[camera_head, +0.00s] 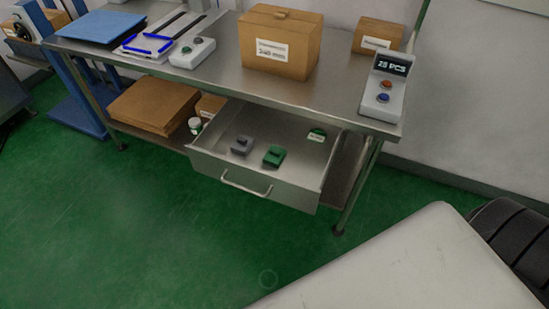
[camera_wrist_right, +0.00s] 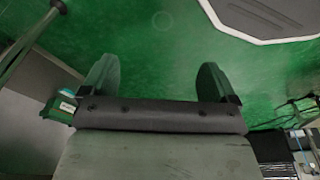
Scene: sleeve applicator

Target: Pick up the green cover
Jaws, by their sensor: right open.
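A green block-like piece (camera_head: 274,156) lies in the open metal drawer (camera_head: 270,191) under the table. A second green piece with a white label (camera_head: 317,135) lies further back at the drawer's right side. I cannot tell for sure which one is the green cover. My right gripper (camera_wrist_right: 158,84) is open and empty, with green floor showing between its fingers. A green piece with a white label (camera_wrist_right: 61,107) shows at the left of the right wrist view, apart from the fingers. Neither gripper shows in the head view.
A grey piece (camera_head: 241,145) lies beside the green one in the drawer. The steel table (camera_head: 221,73) carries a cardboard box (camera_head: 278,42), a button box (camera_head: 192,53) and a counter display (camera_head: 385,85). Flat cardboard (camera_head: 152,105) lies on the shelf. The green floor before the drawer is clear.

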